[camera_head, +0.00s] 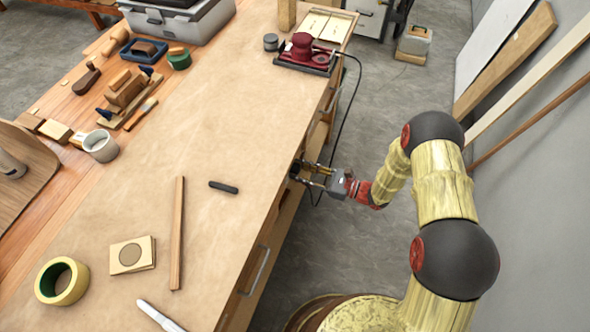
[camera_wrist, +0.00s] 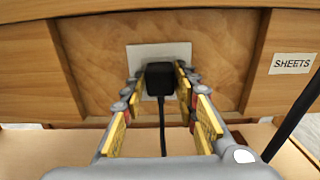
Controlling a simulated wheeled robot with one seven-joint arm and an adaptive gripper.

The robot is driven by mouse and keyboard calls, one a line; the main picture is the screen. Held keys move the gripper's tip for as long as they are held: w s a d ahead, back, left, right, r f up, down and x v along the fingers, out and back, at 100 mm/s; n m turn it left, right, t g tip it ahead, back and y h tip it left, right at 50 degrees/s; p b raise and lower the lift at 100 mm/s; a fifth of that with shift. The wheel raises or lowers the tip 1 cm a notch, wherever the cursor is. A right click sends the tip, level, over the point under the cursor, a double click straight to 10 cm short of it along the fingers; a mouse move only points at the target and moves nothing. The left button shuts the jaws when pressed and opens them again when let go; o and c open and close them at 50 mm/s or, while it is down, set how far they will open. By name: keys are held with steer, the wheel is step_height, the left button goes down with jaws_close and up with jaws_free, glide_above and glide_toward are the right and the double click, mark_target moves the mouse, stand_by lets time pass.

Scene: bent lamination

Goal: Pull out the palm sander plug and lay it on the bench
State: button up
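The black plug (camera_wrist: 160,78) sits in a pale outlet plate (camera_wrist: 137,57) on the wooden side of the bench. Its cord hangs down from it. My gripper (camera_wrist: 160,86) has one finger on each side of the plug, with what looks like a narrow gap at each side; contact is not clear. In the head view my gripper (camera_head: 307,174) is at the bench's right side, below the top, and the plug is hidden there. The red palm sander (camera_head: 303,46) stands at the far end of the bench (camera_head: 215,125), with its black cord (camera_head: 345,115) hanging over the edge.
A wooden strip (camera_head: 177,232), a small black bar (camera_head: 223,187), a tape roll (camera_head: 62,281) and sanding sheets (camera_head: 132,255) lie on the bench. The paper-covered middle is mostly clear. A "SHEETS" label (camera_wrist: 292,64) is right of the outlet. A dark cable (camera_wrist: 296,112) crosses at right.

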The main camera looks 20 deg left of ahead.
steer(key=c, duration=0.6)
jaws_close()
steer(key=shift+d, duration=0.1)
steer(key=shift+s+d, duration=0.15)
steer(key=shift+d, duration=1.3)
steer(key=shift+s+d, duration=0.1)
steer(key=shift+d, duration=1.35)
